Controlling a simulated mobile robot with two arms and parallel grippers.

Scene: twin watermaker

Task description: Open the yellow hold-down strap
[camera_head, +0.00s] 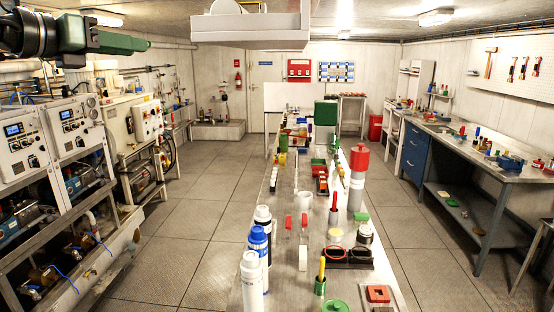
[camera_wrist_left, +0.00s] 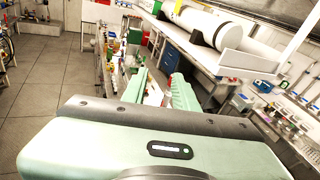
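In the wrist view, a white cylinder (camera_wrist_left: 222,28) lies in an overhead white tray (camera_wrist_left: 248,65). A small yellowish band (camera_wrist_left: 178,8) near its far end may be the yellow hold-down strap; it is too small to tell whether it is fastened. I cannot make out the strap in the head view. My left gripper (camera_head: 138,43) is raised at the upper left of the head view, apart from the overhead tray (camera_head: 250,32). In the wrist view its two green fingers (camera_wrist_left: 158,90) stand apart with nothing between them. My right gripper is not in view.
A long bench (camera_head: 226,296) crowded with bottles, tools and containers runs down the middle. Machine panels (camera_head: 75,125) line the left side, below my left arm. A workbench (camera_head: 480,165) stands at the right. The floor (camera_head: 190,225) left of the bench is clear.

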